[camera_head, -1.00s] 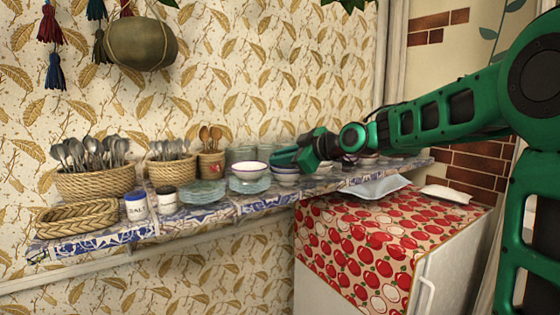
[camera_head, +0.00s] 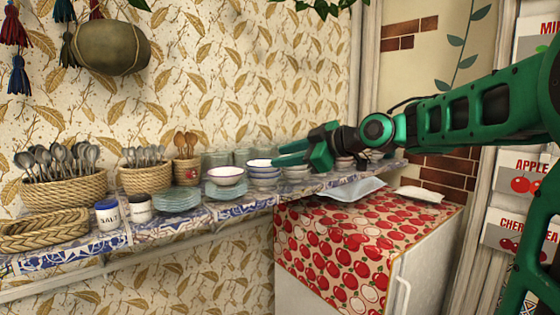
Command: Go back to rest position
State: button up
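My gripper (camera_head: 292,153) is green and reaches in from the right on my green arm. It is over the tiled shelf (camera_head: 150,235), close to the stacked bowls (camera_head: 264,172) in the picture. Its fingers point left. I see nothing held between them, but at this angle I cannot tell how far apart they are. A white bowl with a dark rim (camera_head: 226,175) stands on glass plates to the left of the gripper. The gripper hides part of the shelf's back row.
The shelf also holds spoon baskets (camera_head: 64,190), a salt jar (camera_head: 107,216) and stacked glass plates (camera_head: 178,200). A white fridge (camera_head: 430,270) with an apple-print cloth (camera_head: 335,250) stands below at the right. A gourd (camera_head: 112,48) hangs at upper left.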

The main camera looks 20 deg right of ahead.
jog(key=shift+f, duration=0.1)
jog(key=s+d+f+m+g+h, duration=0.3)
jog(key=s+d+f+m, duration=0.2)
jog(key=s+f, duration=0.3)
jog(key=s+d+f+m+g+h, duration=0.2)
jog(key=s+d+f+m+h, duration=0.15)
jog(key=s+d+f, duration=0.45)
jog(key=s+d+f+m+g, duration=0.1)
jog(key=s+f+m+g, duration=0.2)
jog(key=s, duration=0.8)
jog(key=s+d+f+m+g, duration=0.1)
jog(key=s+f+m+g, duration=0.3)
jog(key=s+f+m, duration=0.3)
jog(key=s+f, duration=0.3)
jog(key=s, duration=0.1)
jog(key=shift+s+m+g, duration=0.2)
jog(key=shift+m+g, duration=0.1)
jog(key=shift+m, duration=0.05)
jog(key=shift+h, duration=0.25)
jog(key=shift+w+f, duration=0.2)
jog(key=shift+w, duration=0.5)
